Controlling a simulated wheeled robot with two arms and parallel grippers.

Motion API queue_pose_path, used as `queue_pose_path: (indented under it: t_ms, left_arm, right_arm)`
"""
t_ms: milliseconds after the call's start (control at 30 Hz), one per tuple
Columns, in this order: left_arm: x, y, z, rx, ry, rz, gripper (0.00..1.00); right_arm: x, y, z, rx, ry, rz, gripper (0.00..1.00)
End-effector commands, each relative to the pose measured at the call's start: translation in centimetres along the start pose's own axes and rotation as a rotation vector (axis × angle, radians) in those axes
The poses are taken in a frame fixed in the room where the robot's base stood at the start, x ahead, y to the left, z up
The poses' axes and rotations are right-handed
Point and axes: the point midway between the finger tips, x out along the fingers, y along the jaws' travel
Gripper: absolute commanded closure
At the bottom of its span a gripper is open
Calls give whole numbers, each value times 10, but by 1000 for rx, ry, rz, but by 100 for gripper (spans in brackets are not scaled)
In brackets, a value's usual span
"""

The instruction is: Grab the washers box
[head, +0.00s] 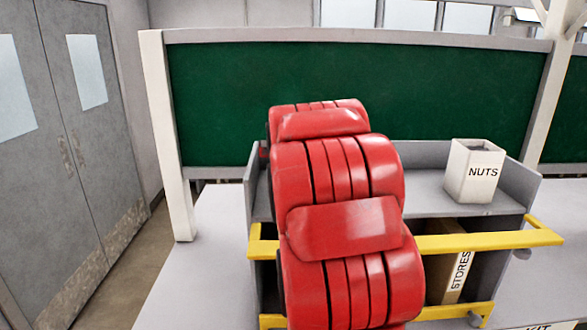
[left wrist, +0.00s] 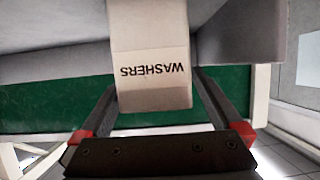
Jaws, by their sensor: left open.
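The washers box (left wrist: 150,80) is a pale box with WASHERS printed on it, upside down in the left wrist view. My left gripper (left wrist: 152,90) is open, with one dark finger on each side of the box. Whether the fingers touch the box I cannot tell. In the head view the box and the left gripper do not show; my red arm covers the middle of the shelf. My right gripper is in neither view.
A white NUTS box (head: 473,172) stands on the right of the grey shelf (head: 430,206). A brown STORES box (head: 452,270) sits below, behind a yellow rail (head: 485,241). A green board (head: 220,100) stands behind. Grey doors (head: 70,150) are at left.

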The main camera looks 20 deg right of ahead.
Motion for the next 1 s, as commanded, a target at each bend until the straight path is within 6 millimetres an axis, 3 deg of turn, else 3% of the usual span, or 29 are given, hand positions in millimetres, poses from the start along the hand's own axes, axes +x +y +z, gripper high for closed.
queue_pose_path:
  t_ms: [100,633,1000]
  left_arm:
    - [0,0,0,0,0,1,2]
    - [0,0,1,2,-4,1,97]
    - [1,-1,-3,2,-6,1,98]
  right_arm:
    - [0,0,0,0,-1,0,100]
    - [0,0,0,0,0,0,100]
    - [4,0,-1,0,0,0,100]
